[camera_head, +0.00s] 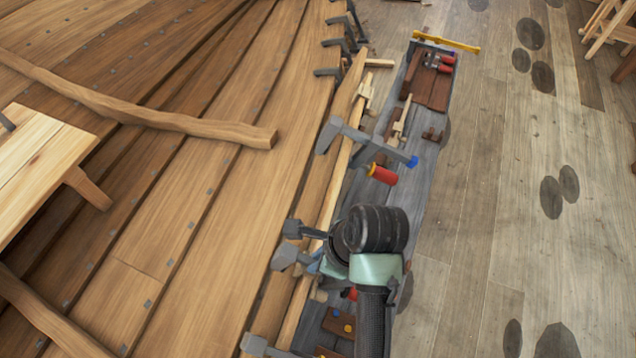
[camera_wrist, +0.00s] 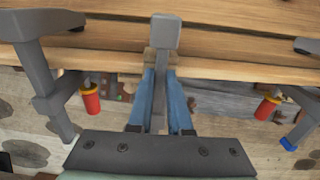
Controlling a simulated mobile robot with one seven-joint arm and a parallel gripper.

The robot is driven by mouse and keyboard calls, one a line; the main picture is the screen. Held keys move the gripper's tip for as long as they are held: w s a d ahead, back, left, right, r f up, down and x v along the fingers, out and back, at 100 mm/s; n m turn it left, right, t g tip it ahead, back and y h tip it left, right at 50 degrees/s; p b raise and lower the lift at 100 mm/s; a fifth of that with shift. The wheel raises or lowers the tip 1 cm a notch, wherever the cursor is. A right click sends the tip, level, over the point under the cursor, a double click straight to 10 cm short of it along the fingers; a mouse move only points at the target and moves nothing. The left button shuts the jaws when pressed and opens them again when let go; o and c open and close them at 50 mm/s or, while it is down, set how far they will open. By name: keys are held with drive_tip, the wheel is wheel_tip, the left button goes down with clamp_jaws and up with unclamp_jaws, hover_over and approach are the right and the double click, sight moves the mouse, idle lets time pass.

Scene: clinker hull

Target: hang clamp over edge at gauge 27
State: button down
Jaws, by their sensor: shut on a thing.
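My gripper (camera_wrist: 160,78) has its two blue fingers closed around the grey bar of a clamp. The held clamp's grey head (camera_wrist: 165,36) lies in front of the plank edge (camera_wrist: 225,65) in the wrist view; I cannot tell whether it touches the wood. In the head view my gripper (camera_head: 318,264) is at the edge of the hull, mostly hidden by my wrist, with the grey clamp head (camera_head: 284,257) just left of it. The lower part of the held clamp is hidden. No gauge number is legible.
A grey clamp with a red handle (camera_head: 383,174) hangs on the edge farther along; another (camera_wrist: 42,80) is at left in the wrist view. Several dark clamps (camera_head: 335,43) sit at the far edge. A grey bench (camera_head: 423,165) with tools stands alongside. Floor at right is open.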

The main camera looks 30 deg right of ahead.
drive_tip(key=shift+s+d+p, duration=0.2)
drive_tip(key=shift+p, duration=0.2)
drive_tip(key=c, duration=0.8)
unclamp_jaws()
drive_tip(key=shift+f, duration=0.1)
drive_tip(key=shift+o, duration=0.2)
drive_tip(key=shift+s+f, duration=0.1)
drive_tip(key=p+v, duration=0.7)
drive_tip(key=v, duration=0.6)
